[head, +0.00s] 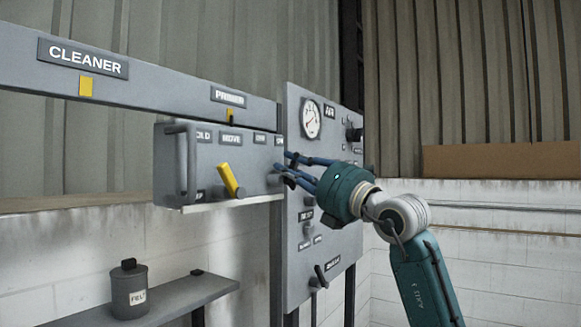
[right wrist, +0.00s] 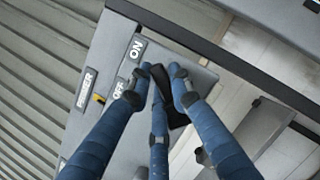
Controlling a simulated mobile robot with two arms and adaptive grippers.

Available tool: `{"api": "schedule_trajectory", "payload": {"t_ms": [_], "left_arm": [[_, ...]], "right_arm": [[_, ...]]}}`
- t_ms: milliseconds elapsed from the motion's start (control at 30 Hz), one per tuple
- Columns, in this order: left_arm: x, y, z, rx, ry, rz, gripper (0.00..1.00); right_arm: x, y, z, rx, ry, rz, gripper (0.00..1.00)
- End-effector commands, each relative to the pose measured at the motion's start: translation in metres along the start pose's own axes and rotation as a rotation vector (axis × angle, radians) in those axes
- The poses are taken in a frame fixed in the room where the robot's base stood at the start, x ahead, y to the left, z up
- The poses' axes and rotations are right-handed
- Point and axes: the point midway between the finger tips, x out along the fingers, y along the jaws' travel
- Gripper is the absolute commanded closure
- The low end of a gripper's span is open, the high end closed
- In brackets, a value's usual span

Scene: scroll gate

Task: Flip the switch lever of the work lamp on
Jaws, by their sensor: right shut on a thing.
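My right gripper (head: 290,169) reaches in from the right to the right end of the grey control box (head: 205,160). Its blue fingers also show in the right wrist view (right wrist: 160,90), closed around a dark piece, which looks like the switch lever (right wrist: 174,114). The fingers hide much of it, and its exact position is hard to tell. An ON label (right wrist: 136,47) and an OFF label (right wrist: 119,89) sit on the box beside the fingers. The work lamp itself cannot be made out. My left gripper is not in view.
A yellow lever (head: 230,180) sticks out of the box front, left of the gripper. A grey panel with a gauge (head: 311,118) stands behind the gripper. A rail with CLEANER (head: 83,58) and PRIMER labels runs above. A felt canister (head: 129,290) stands on a lower shelf.

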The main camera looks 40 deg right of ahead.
Motion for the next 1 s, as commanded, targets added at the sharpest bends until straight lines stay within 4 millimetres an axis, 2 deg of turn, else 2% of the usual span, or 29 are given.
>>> {"api": "schedule_trajectory", "payload": {"t_ms": [300, 333, 400, 767, 867, 1000], "left_arm": [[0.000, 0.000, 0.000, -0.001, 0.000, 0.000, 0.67], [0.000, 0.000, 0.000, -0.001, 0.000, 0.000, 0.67], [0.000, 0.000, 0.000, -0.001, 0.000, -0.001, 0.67], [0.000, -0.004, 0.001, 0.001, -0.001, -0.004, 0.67], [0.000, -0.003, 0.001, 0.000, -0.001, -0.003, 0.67], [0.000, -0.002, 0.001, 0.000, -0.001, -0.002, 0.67]], "right_arm": [[0.000, 0.000, 0.000, 0.005, 0.000, 0.000, 1.00], [0.000, 0.000, 0.000, 0.005, 0.000, 0.000, 0.75], [0.000, -0.001, 0.000, 0.004, 0.000, -0.001, 0.61], [-0.004, -0.001, 0.000, 0.002, 0.000, -0.001, 0.60], [-0.014, -0.001, 0.000, 0.000, 0.000, -0.001, 0.60], [-0.042, -0.002, -0.001, -0.001, 0.001, -0.003, 0.60]]}}
